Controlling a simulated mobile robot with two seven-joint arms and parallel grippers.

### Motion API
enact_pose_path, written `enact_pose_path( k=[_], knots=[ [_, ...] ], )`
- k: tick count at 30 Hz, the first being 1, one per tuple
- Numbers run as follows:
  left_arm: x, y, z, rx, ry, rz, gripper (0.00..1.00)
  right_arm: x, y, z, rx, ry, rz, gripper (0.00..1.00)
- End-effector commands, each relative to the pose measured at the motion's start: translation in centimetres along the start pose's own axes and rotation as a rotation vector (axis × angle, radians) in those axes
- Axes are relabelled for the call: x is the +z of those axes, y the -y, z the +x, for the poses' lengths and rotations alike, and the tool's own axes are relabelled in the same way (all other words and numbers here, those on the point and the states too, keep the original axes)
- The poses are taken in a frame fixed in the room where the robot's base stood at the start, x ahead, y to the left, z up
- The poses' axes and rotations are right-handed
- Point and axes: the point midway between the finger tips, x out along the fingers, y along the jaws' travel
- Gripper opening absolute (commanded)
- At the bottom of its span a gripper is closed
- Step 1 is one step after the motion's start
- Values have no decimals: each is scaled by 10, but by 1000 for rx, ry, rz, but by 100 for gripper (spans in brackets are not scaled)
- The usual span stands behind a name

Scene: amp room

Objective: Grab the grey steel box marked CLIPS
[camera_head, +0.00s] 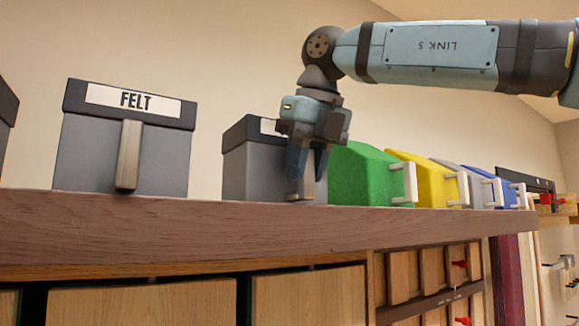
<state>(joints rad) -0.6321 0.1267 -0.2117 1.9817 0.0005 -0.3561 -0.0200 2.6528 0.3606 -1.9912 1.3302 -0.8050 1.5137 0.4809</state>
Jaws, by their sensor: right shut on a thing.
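A grey box with a dark lid band (252,170) stands on the wooden shelf top, near the middle of the view. Its white label is mostly covered by my gripper, so I cannot read it. My right gripper (306,166) comes down from above in front of the box and is shut on its pale upright handle (308,186). The box appears to rest on the shelf. My left gripper is not in view.
A similar grey box marked FELT (80,155) stands to the left. A green bin (358,175) is close on the right, then a yellow bin (425,178) and blue bins further along. The wooden shelf edge (200,235) runs below, with wooden drawers underneath.

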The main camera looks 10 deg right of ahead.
Motion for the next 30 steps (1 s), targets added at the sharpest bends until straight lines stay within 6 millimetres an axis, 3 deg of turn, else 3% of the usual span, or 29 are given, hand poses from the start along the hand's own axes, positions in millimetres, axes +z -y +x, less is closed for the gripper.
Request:
enact_pose_path(
  k=[8, 15, 24, 30],
  knots=[
    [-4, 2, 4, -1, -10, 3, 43, 9, 0, -20, 1, 4, 1, 0],
    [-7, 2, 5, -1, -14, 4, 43, 36, -1, -84, 3, 4, 2, 0],
    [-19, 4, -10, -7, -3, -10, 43, 69, -1, -164, 2, 2, 2, 0],
    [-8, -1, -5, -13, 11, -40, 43, 74, -1, -176, 0, 1, 1, 0]
  ],
)
